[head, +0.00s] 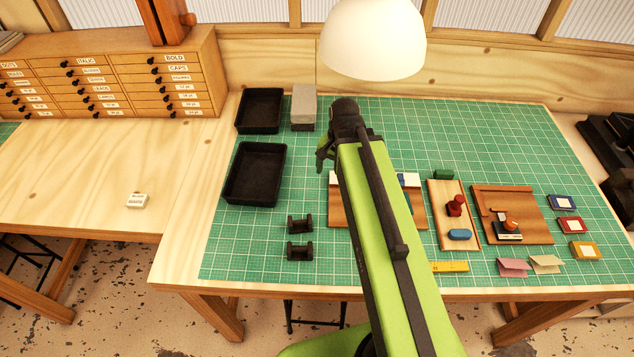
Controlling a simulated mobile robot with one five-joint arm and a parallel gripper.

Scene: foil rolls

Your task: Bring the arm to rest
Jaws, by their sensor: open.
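My green arm reaches forward over the green cutting mat (500,130). My gripper (323,162) is at its far end, dark and pointing down, above the mat just right of the larger black tray. It is small in the view and partly covered by the arm's end. It appears open, and I see nothing between its jaws. The arm hides part of a wooden board (334,215) with white and blue pieces on it.
Two black trays, one larger (229,190) and one smaller (240,118), and a grey block (303,105) stand at the mat's left. Two dark cradles (299,250) sit nearer. Wooden boards (530,203) with stamps lie right. A white lamp (373,40) hangs above. The mat's far right is clear.

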